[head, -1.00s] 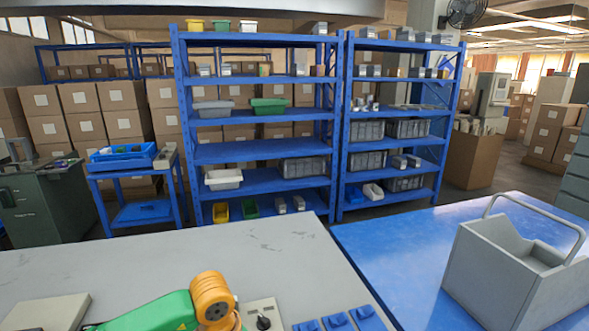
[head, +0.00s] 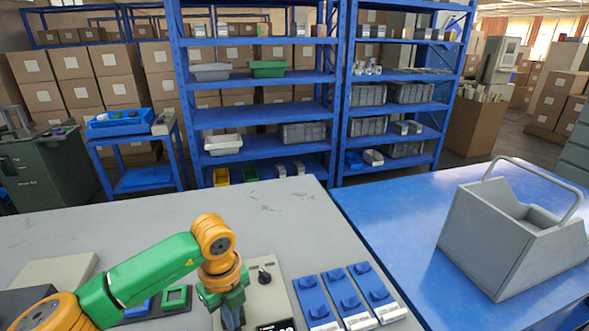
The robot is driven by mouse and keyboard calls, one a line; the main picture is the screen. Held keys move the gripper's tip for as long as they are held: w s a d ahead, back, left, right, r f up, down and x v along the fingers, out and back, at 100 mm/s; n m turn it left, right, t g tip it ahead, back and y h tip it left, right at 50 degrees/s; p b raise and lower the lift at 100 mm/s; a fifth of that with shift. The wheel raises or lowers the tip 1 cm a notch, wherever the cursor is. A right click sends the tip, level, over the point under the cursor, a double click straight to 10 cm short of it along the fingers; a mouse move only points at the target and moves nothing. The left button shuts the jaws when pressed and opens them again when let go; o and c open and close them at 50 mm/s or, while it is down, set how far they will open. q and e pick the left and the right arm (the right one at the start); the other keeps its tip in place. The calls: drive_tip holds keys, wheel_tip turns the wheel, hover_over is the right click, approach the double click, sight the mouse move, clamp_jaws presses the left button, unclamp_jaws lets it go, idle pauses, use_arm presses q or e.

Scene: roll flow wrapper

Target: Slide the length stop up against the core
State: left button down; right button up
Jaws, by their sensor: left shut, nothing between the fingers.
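My left gripper (head: 232,314) points down at the bottom of the head view, over the left side of a light grey unit (head: 268,290) with a black knob (head: 264,275). Its fingers look closed and empty. A green square piece (head: 175,294) and a blue piece lie on a dark base to the left of the gripper, partly behind my arm. I cannot pick out the length stop or the core with certainty; the bottom edge cuts off part of the work area. My right gripper is not in view.
Three blue blocks with pale ends (head: 346,299) lie in a row right of the grey unit. A flat pale box (head: 58,269) is at the left. A grey handled carrier (head: 480,245) stands on the blue table (head: 385,215). The grey tabletop's back part (head: 180,225) is clear.

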use_arm(q)
drive_tip(key=shift+w, duration=0.15)
drive_tip(key=shift+w+a+b, duration=0.15)
drive_tip(key=shift+w+b, duration=0.15)
drive_tip(key=shift+w, duration=0.25)
drive_tip(key=shift+w+r, duration=0.1)
drive_tip(key=shift+w, duration=0.05)
idle(0.6)
idle(0.7)
wheel_tip(320, 180, up, 8)
drive_tip(key=p, duration=0.6)
drive_tip(key=shift+s, duration=0.2)
idle(0.3)
